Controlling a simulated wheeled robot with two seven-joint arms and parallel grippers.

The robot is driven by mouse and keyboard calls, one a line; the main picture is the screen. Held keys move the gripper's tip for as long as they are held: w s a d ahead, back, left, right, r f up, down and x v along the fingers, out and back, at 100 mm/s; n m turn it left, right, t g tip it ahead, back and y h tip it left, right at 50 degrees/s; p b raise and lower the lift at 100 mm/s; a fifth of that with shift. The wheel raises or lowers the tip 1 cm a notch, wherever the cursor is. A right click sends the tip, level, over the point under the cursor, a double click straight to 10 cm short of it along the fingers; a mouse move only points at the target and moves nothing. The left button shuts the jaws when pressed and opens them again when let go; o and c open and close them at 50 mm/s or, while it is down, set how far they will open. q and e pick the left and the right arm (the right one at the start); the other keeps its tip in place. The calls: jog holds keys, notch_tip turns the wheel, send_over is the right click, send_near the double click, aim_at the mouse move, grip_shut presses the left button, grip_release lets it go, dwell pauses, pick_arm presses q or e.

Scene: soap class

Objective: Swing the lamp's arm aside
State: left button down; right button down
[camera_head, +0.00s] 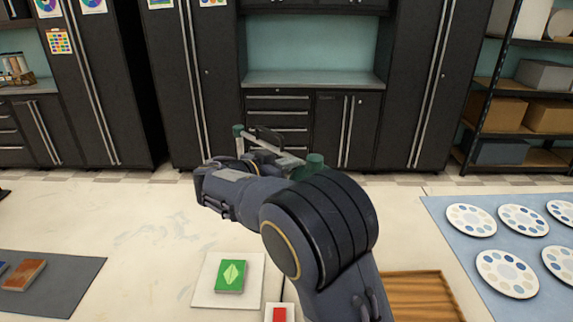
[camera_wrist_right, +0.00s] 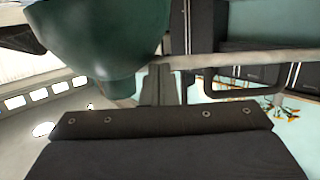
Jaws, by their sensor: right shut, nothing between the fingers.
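The lamp shows in the head view beyond my right forearm. Its pale grey arm (camera_head: 287,157) runs between a green end at the back left (camera_head: 238,130) and a green joint (camera_head: 316,163) at the right. In the right wrist view a large green lamp part (camera_wrist_right: 105,40) fills the upper left. The lamp's pale bar (camera_wrist_right: 255,58) runs to the right, with a dark loop handle (camera_wrist_right: 246,91) below it. My right gripper (camera_wrist_right: 160,83) is shut and empty close to these parts; I cannot tell whether it touches them. My left gripper is not in view.
A green card box (camera_head: 230,276) lies on a white tile (camera_head: 201,291) on the pale table. A red item (camera_head: 279,315) is near the front edge. A wooden tray (camera_head: 425,297) and a blue mat (camera_head: 447,221) with several paint palettes are right. A grey mat (camera_head: 75,277) is left.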

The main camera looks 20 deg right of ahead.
jog(key=shift+d+f+b, duration=0.2)
jog(key=shift+b, duration=0.15)
jog(key=w+d+n+t+y+b, duration=0.3)
jog(key=w+d+t+b, duration=0.1)
jog(key=d, duration=0.4)
jog(key=w+d+n+t+y+b, duration=0.3)
jog(key=w+d+n+t+b, duration=0.1)
jog(key=w+d+b, duration=0.2)
jog(key=shift+w+d+r+n+b, duration=0.25)
jog(key=shift+d+r+n+b, duration=0.15)
jog(key=shift+d, duration=0.45)
jog(key=shift+r, duration=0.15)
